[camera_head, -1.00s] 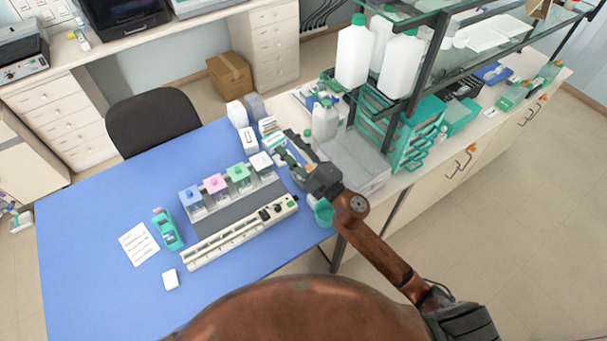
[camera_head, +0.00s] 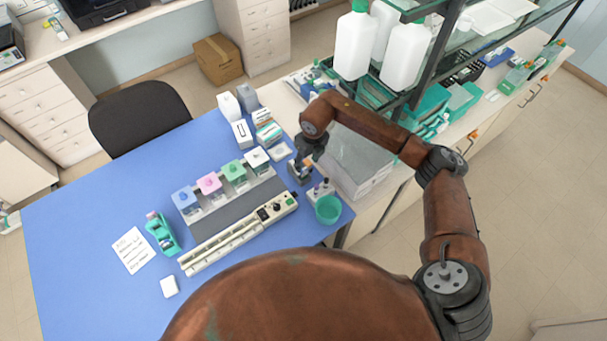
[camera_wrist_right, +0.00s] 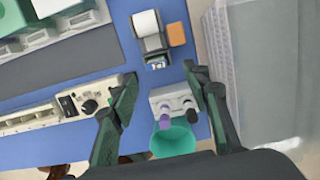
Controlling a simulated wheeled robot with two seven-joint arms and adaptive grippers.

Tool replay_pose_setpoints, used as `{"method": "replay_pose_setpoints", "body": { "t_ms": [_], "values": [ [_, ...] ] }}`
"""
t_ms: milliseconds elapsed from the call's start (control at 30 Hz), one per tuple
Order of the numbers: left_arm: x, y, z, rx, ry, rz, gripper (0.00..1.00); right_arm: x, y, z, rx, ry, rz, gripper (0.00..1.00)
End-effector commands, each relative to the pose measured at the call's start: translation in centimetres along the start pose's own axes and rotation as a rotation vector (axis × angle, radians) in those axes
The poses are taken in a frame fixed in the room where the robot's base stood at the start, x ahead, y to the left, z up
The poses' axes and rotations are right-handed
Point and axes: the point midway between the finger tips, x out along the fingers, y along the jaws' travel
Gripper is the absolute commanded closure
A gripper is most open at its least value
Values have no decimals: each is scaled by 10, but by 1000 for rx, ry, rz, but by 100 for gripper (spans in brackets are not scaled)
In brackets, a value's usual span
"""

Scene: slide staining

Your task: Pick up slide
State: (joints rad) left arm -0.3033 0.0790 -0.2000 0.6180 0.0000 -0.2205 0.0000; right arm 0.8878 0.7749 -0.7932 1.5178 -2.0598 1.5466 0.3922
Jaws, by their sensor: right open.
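My right gripper (camera_wrist_right: 160,74) is open and empty in the wrist view, its two dark green fingers spread apart. Between and beyond them on the blue table stands a small dark holder (camera_wrist_right: 152,43) with a white roll-like part and a small blue-and-white piece at its near end; I cannot tell whether that piece is a slide. An orange piece (camera_wrist_right: 176,34) lies beside it. In the head view my right gripper (camera_head: 303,168) hangs over the table's right side and hides part of the holder. No single slide is clearly made out. My left gripper is out of view.
A white block with knobs (camera_wrist_right: 165,94) and a teal cup (camera_head: 328,209) stand close to my right gripper. Coloured staining jars (camera_head: 210,185) and a long cream instrument (camera_head: 238,235) are to the left. A grey-topped box (camera_head: 352,160) stands to the right.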

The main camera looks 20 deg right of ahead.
Motion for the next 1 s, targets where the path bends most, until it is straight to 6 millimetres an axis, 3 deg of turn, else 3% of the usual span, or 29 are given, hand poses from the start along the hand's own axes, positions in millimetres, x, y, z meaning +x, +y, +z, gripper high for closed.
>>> {"method": "replay_pose_setpoints", "body": {
  "t_ms": [500,767,1000],
  "values": [
    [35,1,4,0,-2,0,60,63,5,2,1,-1,6,56],
    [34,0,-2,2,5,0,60,63,5,2,0,-3,5,57],
    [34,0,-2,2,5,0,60,63,5,2,0,-2,5,74]
  ]
}}
